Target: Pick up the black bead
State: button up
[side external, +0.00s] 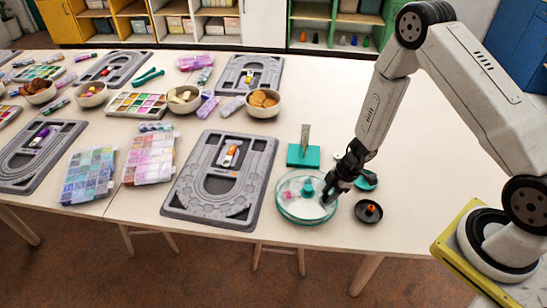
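I cannot pick out a black bead for certain; any dark bead near my black fingertips is too small to tell from them. My gripper (332,194) points down at the right side of a round clear dish with a teal rim (290,215). Its tips appear to be at or inside the dish's right wall. The dish has a pale floor, with a teal knob-like piece (308,188) and a small pink piece (289,195) in it. I cannot see whether my fingers are apart or closed on something.
A black round dish with an orange piece (370,207) stands right of the clear dish. A teal block with an upright plate (304,153) stands behind it. A grey bead board (257,206) lies to the left. The table's right part is clear.

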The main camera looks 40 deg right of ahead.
jog(key=shift+w+a+f, duration=0.1)
jog(key=shift+f, duration=0.2)
grip_shut()
jog(key=shift+r, duration=0.15)
dwell(0.4)
notch_tip(320, 180, up, 18)
dwell(1.0)
dwell(0.5)
